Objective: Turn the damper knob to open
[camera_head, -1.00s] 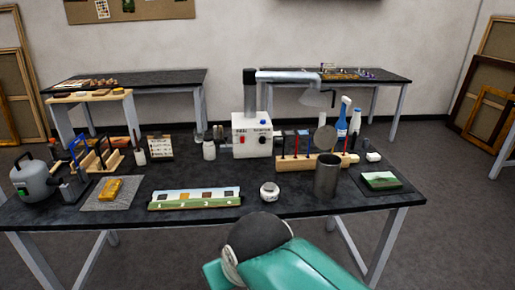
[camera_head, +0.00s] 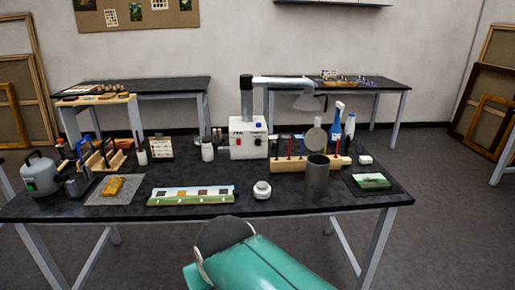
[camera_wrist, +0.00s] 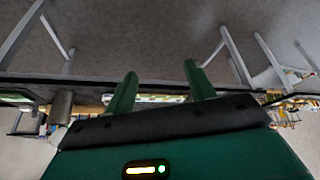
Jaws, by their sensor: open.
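The white extractor box (camera_head: 248,146) stands at the back middle of the black table, with a grey duct arm (camera_head: 282,80) rising from it. Its front has a blue knob (camera_head: 258,125) and small red and blue controls. The lettering is too small to read, so I cannot tell which one is the damper knob or how it is set. In the wrist view my gripper (camera_wrist: 160,70) has its two green fingers spread apart with nothing between them. The wrist picture looks upside down, with the table edge beyond the fingers. My green arm is in front of the table in the head view.
A painted strip (camera_head: 190,195) lies at the front. A grey canister (camera_head: 40,177) stands left. Bare tabletop shows before the box.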

